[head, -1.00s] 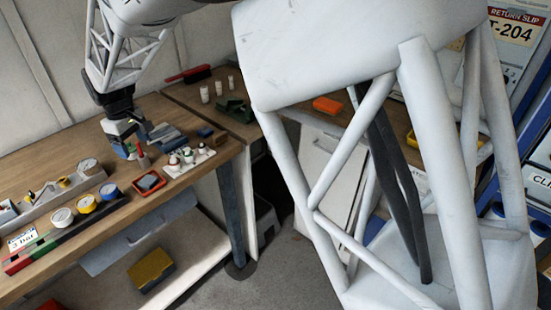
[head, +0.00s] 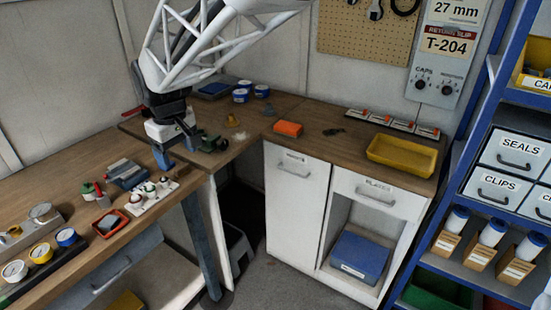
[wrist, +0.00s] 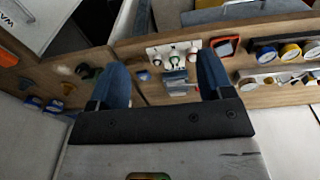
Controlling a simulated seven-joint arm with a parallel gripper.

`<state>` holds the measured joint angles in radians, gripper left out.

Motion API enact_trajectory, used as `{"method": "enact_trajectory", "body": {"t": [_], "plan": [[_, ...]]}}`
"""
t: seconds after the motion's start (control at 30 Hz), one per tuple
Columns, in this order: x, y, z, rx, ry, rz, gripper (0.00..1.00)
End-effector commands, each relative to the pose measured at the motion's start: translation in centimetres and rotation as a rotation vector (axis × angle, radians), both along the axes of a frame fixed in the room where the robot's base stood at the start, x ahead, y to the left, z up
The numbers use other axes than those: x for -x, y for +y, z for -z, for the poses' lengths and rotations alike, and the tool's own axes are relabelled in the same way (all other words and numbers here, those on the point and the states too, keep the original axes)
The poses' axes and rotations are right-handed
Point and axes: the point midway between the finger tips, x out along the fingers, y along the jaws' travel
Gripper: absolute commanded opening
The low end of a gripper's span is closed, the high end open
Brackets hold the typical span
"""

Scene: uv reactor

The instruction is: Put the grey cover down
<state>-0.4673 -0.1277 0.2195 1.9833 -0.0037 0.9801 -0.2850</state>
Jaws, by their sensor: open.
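A grey, block-like piece (head: 127,174) lies on the left workbench, behind the white rack. It also shows between my fingers in the wrist view (wrist: 178,84), on the bench beyond them. It is small there, and I cannot tell whether it is the cover alone or a cover on a body. My gripper (head: 177,150) hangs to the right of this piece and apart from it. In the wrist view my gripper (wrist: 163,82) has its two blue fingers wide apart, with nothing held between them.
A white rack (head: 152,197) with small bottles and a red-rimmed tray (head: 110,223) stand near the bench's front edge. A dark green fixture (head: 213,143) is beside my gripper.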

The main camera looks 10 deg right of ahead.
Motion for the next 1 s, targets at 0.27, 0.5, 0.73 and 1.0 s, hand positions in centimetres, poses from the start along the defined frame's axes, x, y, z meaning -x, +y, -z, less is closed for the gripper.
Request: {"method": "enact_trajectory", "body": {"t": [0.27,0.5,0.73,1.0], "plan": [[4.9,-9.7,-1.7,-0.021,-0.031,0.192,0.74],[10.2,-16.6,-1.9,-0.036,-0.058,0.354,0.74],[15.8,-22.0,-1.4,-0.051,-0.086,0.507,0.74],[22.4,-26.5,0.3,-0.068,-0.118,0.677,0.74]]}}
